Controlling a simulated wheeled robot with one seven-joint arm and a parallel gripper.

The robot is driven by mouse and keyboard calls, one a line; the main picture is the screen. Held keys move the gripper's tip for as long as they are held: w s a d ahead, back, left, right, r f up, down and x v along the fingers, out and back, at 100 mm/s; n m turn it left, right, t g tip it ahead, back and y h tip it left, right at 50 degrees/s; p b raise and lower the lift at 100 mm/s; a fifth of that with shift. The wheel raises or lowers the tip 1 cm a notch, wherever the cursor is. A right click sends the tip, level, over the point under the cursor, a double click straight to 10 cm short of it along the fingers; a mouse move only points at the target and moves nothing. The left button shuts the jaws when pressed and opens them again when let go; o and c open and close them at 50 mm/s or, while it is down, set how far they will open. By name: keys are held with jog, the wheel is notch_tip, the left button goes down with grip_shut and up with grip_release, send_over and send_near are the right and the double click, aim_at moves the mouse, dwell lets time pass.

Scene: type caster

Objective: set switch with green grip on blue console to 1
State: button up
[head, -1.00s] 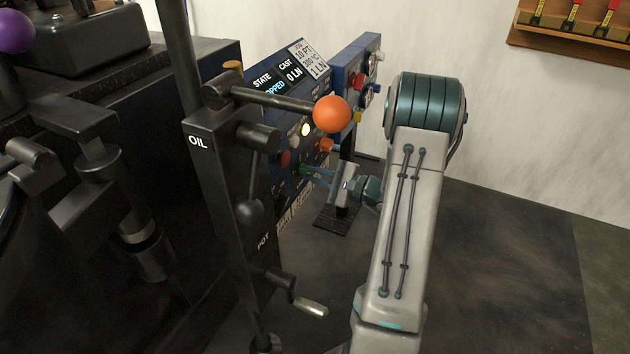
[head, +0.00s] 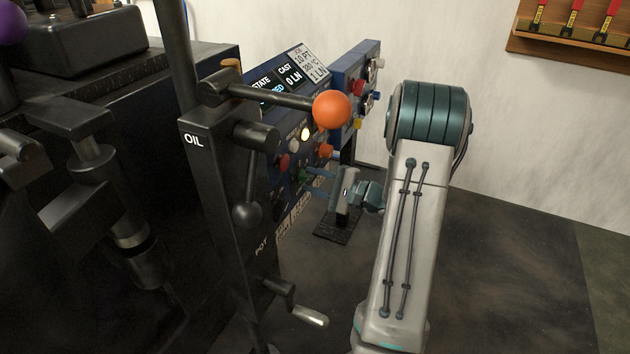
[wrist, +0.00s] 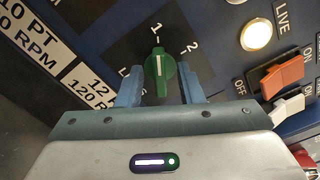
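The switch with the green grip (wrist: 158,74) is on the blue console (wrist: 225,25) in the wrist view. Its white line points up the picture, toward the mark labelled 1; the mark 2 lies to the right. My gripper (wrist: 160,92) is open, with one blue finger on each side of the grip. Gaps show between the fingers and the grip, so it is not clamped. In the head view my gripper (head: 318,180) reaches the face of the blue console (head: 318,130), and the green grip is hard to make out there.
An orange rocker switch (wrist: 283,75) and a lit LIVE lamp (wrist: 256,35) are right of the grip in the wrist view. In the head view a black post with an orange ball lever (head: 332,110) and a crank (head: 308,315) stands in front of the console. Open floor (head: 510,260) lies right.

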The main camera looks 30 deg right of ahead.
jog(key=p+v, duration=0.3)
jog(key=v, duration=1)
jog(key=shift+s+d+p, duration=0.25)
jog(key=shift+s+p, duration=0.05)
